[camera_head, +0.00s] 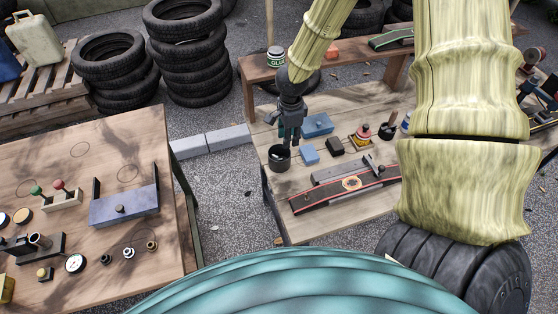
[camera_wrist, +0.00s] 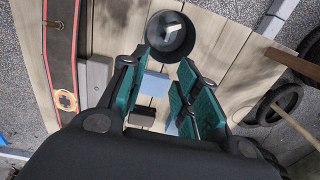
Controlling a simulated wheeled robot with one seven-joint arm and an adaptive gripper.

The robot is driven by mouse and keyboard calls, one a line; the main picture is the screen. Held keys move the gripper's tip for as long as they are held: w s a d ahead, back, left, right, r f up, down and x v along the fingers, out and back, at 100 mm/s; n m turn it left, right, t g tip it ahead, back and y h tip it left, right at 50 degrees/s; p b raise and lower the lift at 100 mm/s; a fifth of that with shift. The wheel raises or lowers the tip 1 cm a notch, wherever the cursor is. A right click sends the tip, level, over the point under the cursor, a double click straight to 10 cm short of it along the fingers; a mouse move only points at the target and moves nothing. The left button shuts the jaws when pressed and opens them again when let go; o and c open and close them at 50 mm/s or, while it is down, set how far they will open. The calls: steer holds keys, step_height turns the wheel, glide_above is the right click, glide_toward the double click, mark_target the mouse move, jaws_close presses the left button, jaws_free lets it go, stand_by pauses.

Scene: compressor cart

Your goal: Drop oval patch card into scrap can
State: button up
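In the wrist view the can (camera_wrist: 171,52) lies just beyond my fingertips, with a pale shape inside that I cannot identify for sure. My gripper (camera_head: 289,137) hangs over the can, fingers down. In the wrist view my gripper (camera_wrist: 164,62) has its teal fingers apart, with nothing visible between them. An orange oval patch (camera_head: 352,184) sits on a dark red-edged strip; it also shows in the wrist view (camera_wrist: 66,101). No separate oval card is clearly visible.
The bench (camera_head: 305,228) also holds blue blocks (camera_head: 310,153), a dark block (camera_head: 334,145) and a red-topped container (camera_head: 363,132). A second table (camera_head: 100,150) stands at left, with tyre stacks (camera_head: 187,55) behind.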

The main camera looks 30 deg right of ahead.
steer(key=shift+r, duration=0.1)
step_height(320, 180, up, 12)
steer(key=shift+s, duration=0.25)
stand_by(0.5)
stand_by(0.4)
